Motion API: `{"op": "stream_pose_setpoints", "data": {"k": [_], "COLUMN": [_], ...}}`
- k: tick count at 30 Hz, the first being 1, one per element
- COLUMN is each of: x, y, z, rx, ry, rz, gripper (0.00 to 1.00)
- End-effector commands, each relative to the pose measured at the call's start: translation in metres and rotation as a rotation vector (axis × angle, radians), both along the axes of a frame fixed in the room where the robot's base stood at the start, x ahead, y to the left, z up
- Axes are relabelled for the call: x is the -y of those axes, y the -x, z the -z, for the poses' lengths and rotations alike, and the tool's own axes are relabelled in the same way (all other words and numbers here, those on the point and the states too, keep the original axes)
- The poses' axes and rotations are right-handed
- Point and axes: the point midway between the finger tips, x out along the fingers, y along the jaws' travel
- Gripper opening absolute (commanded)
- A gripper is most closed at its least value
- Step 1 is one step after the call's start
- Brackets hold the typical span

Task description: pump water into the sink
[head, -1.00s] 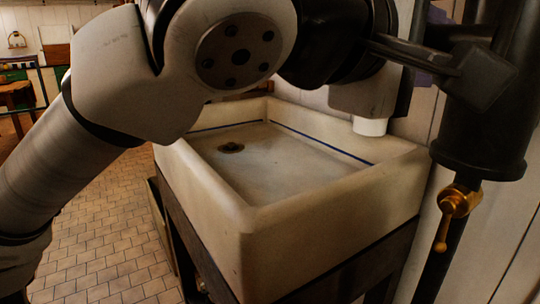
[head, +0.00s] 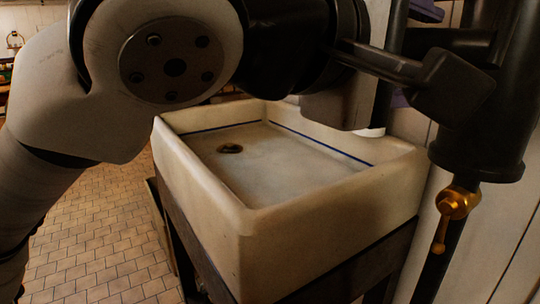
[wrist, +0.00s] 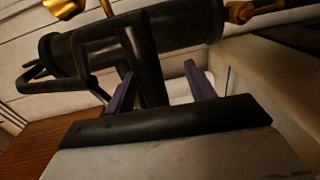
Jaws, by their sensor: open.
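The cream sink (head: 240,225) with a blue line inside and a dark drain stands in the middle of the head view; its edge shows at right in the wrist view (wrist: 265,75). The black pump (head: 485,140), with a brass tap (head: 455,205) low on it, stands to the right of the sink; its body (wrist: 185,28) lies across the wrist view. My gripper (wrist: 160,82) is open, its purple fingers apart. A dark bar (wrist: 143,50), seemingly the pump handle, shows between them, nearer the left finger; contact cannot be told. My arm hides much of the gripper in the head view.
The sink rests on a dark stand (head: 350,265) close to the plank wall (head: 500,240). Tiled floor (head: 110,225) is open to the left of the sink. A reddish-brown wooden surface (wrist: 45,145) shows at lower left in the wrist view.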

Motion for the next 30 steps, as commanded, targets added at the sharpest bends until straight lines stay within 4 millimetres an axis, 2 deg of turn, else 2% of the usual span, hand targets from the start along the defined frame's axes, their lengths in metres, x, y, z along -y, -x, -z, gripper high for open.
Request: {"op": "stream_pose_setpoints", "data": {"k": [18, 30], "x": [-0.05, -0.058], "y": [0.038, 0.044], "z": [-0.008, -0.007], "rx": [0.002, 0.001], "ry": [0.002, 0.0], "rz": [-0.001, 0.0], "gripper": [0.55, 0.55]}}
